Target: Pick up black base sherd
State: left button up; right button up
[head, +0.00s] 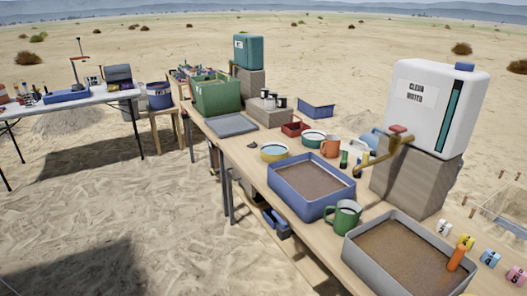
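A small dark piece (252,144) lies on the wooden table (238,150), between the flat grey-blue tray (231,125) and a yellow-rimmed bowl (274,152). It may be the black base sherd, but it is too small to tell its shape. Neither of my grippers is in view.
A blue tray of brown soil (283,199), a grey tray of soil (359,251), a green mug (345,217) and an orange mug (330,147) crowd the near table. A big white water container (436,105) stands on a block at right. A green crate (215,96) stands further back.

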aim_at(254, 145)
jog(key=i+z, duration=0.15)
jog(key=z, duration=0.25)
jog(key=i+j+z, duration=0.1)
jog(key=z, duration=0.3)
jog(key=i+j+z, duration=0.15)
jog(key=j, duration=0.2)
jog(key=i+j+z, duration=0.15)
jog(key=j, duration=0.2)
jog(key=i+j+z, duration=0.2)
jog(key=j, duration=0.2)
jog(key=i+j, duration=0.15)
jog(key=j, duration=0.25)
jog(key=i+j, duration=0.2)
jog(key=j, duration=0.2)
jog(key=i+j, duration=0.15)
jog(key=j, duration=0.2)
jog(key=i+j, duration=0.15)
jog(key=j, duration=0.25)
jog(key=z, duration=0.05)
